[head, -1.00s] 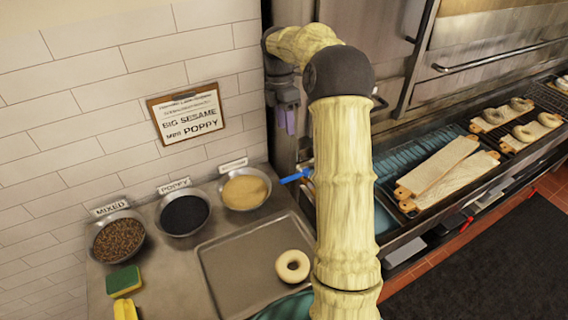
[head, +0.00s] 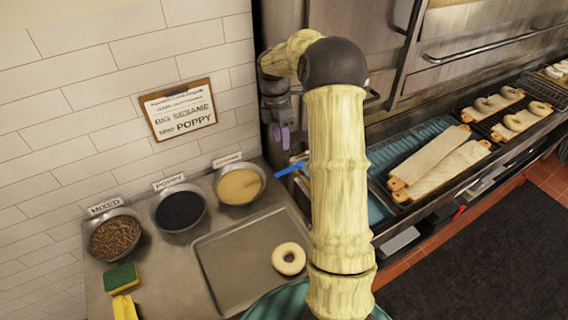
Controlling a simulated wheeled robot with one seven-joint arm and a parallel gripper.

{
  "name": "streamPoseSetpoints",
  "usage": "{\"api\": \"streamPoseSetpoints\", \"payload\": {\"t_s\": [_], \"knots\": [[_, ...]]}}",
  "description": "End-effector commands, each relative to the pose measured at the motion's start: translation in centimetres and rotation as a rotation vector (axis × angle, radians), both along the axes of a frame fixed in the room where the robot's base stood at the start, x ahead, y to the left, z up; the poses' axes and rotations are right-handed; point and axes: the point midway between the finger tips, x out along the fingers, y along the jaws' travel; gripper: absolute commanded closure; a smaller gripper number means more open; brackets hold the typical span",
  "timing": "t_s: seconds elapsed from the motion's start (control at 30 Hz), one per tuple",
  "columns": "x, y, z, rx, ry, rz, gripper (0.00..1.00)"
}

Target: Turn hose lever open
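A blue lever (head: 291,169) shows in the head view just left of my forearm, at the right end of the steel counter; I take it to be the hose lever. Whatever it is fixed to is mostly hidden behind my arm. My gripper (head: 281,137), grey with purple fingers, hangs pointing down above and slightly left of the lever, in front of the steel cabinet edge. It looks apart from the lever. The fingers are small and close together here, so their opening is unclear. I see nothing held in them.
Bowls of mixed seeds (head: 116,237), poppy (head: 180,211) and pale seeds (head: 240,185) stand on the counter near a tray (head: 222,272) with a bagel (head: 289,259). A sponge (head: 121,278) lies left. Bagel boards (head: 430,157) and an oven handle (head: 490,47) are right.

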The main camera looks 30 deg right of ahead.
Motion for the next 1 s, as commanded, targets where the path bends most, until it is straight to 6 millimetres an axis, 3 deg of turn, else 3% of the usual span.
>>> {"api": "streamPoseSetpoints", "payload": {"t_s": [0.53, 0.7, 0.93, 1.0], "knots": [[-1.9, 0.0, -9.0, 0.001, 0.003, -0.001, 0.63], [-2.1, -0.1, -10.1, 0.000, 0.002, 0.000, 0.63], [-2.1, -0.1, -10.2, 0.000, 0.000, 0.000, 0.63], [-2.1, -0.1, -10.2, 0.000, 0.000, 0.000, 0.73]]}}
